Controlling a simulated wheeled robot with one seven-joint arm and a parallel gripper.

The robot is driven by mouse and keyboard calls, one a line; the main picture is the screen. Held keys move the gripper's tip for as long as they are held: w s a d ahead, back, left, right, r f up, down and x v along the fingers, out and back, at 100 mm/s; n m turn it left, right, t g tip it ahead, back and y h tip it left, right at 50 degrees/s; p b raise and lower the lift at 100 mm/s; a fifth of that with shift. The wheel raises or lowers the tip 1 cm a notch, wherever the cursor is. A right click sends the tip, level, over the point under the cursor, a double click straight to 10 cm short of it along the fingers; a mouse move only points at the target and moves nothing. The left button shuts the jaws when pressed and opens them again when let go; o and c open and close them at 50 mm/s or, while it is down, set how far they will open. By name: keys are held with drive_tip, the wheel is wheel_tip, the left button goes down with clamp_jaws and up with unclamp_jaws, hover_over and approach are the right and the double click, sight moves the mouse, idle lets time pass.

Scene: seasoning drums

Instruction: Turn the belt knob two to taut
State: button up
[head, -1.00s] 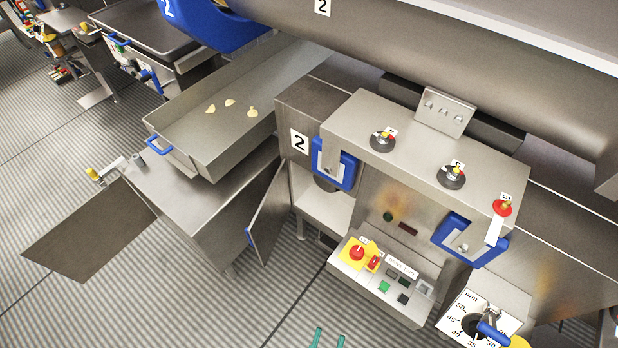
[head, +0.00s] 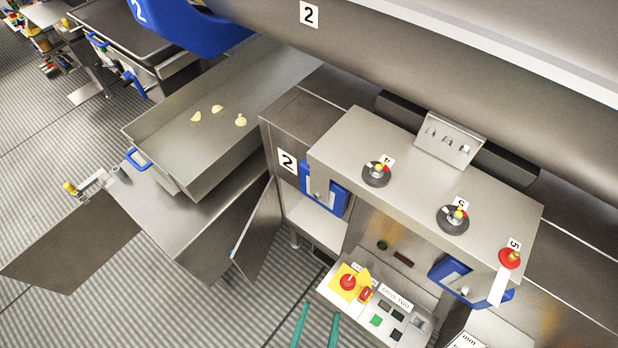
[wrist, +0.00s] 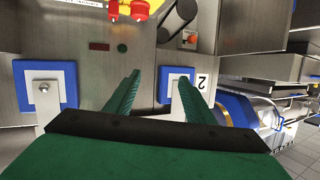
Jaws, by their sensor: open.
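A second, similar dark knob (head: 453,219) sits in the middle, and a red knob (head: 509,258) is at the right end. No readable label tells me which is belt knob two. The white mm dial plate (head: 466,342) is mostly cut off at the bottom edge. My gripper (head: 317,328) shows only its green fingertips, low in the head view, apart from the panel. In the wrist view my gripper (wrist: 157,88) is open and empty.
A cabinet door (head: 258,230) stands open at the left. A steel tray (head: 205,140) holds a few pale pieces. The large drum (head: 390,55) overhangs the back.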

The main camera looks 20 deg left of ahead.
drive_tip(key=w+a+f+m+g+y, duration=0.1)
drive_tip(key=w+a+f+m+g, duration=0.15)
drive_tip(key=w+a+f, duration=1.2)
drive_tip(key=w+a+r+m+t+h, duration=0.1)
drive_tip(key=w+a+m+h, duration=0.1)
drive_tip(key=w, duration=0.8)
drive_tip(key=w+a+r+m+t+h, duration=0.1)
drive_tip(key=w+a+m+h, duration=0.15)
drive_tip(key=w, duration=0.75)
drive_tip(key=x, duration=0.9)
drive_tip(key=shift+w+f+y, duration=0.3)
drive_tip(key=shift+w+y, duration=0.05)
drive_tip(key=shift+g, duration=0.25)
drive_tip(key=shift+a, duration=0.1)
drive_tip(key=c, duration=1.1)
